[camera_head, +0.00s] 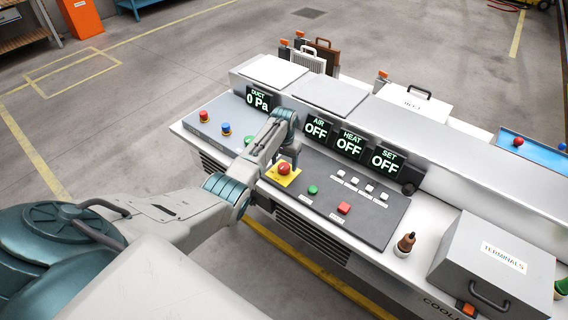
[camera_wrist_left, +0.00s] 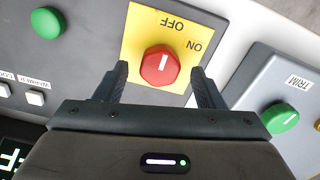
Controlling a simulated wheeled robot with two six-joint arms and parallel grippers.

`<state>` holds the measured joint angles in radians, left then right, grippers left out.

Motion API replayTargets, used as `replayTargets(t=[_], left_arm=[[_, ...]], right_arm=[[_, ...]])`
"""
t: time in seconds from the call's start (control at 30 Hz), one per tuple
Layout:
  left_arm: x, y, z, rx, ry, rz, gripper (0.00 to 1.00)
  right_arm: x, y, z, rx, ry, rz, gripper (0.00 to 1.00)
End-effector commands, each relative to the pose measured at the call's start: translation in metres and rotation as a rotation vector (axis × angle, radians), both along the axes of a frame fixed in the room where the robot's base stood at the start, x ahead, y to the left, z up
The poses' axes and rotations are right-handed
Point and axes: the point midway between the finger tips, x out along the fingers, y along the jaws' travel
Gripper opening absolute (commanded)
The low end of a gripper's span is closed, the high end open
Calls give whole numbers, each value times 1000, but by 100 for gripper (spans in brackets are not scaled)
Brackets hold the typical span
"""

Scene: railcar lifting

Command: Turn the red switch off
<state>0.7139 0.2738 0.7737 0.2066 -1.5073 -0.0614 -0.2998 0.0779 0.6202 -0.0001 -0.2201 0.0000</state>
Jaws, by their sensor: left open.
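The red switch (camera_head: 284,168) is a round knob on a yellow plate (camera_head: 276,178) on the console. In the left wrist view the red switch (camera_wrist_left: 158,66) carries a white line, and the plate (camera_wrist_left: 140,25) reads OFF and ON, upside down. The line stands about upright in that picture, roughly toward the OFF side; its exact setting is hard to tell. My left gripper (camera_wrist_left: 160,76) is open, its two fingers on either side of the knob with gaps to it. Whether the fingertips reach down beside the knob is unclear.
A green button (camera_head: 312,190) and a red button (camera_head: 344,208) sit on the same dark panel. A grey panel with a red-topped knob (camera_head: 204,116), a blue one and a green TRIM knob (camera_wrist_left: 281,117) lies alongside. Displays (camera_head: 317,128) read OFF. A TERMINALS box (camera_head: 490,265) stands at right.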

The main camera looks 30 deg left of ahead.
Motion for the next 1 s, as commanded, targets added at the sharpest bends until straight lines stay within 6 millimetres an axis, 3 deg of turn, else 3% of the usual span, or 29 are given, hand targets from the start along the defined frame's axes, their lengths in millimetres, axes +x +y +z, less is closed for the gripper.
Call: replayTargets(t=[0.5, 0.7, 1.0], left_arm=[[1, 1, 88, 1, -3, 0, 63], [0, 0, 99, 1, -1, 0, 63], [0, 0, 99, 1, -1, 0, 63]], right_arm=[[0, -2, -22, -2, 0, 1, 0], [0, -3, -23, -3, 0, 1, 0], [0, -3, -22, -3, 0, 1, 0]])
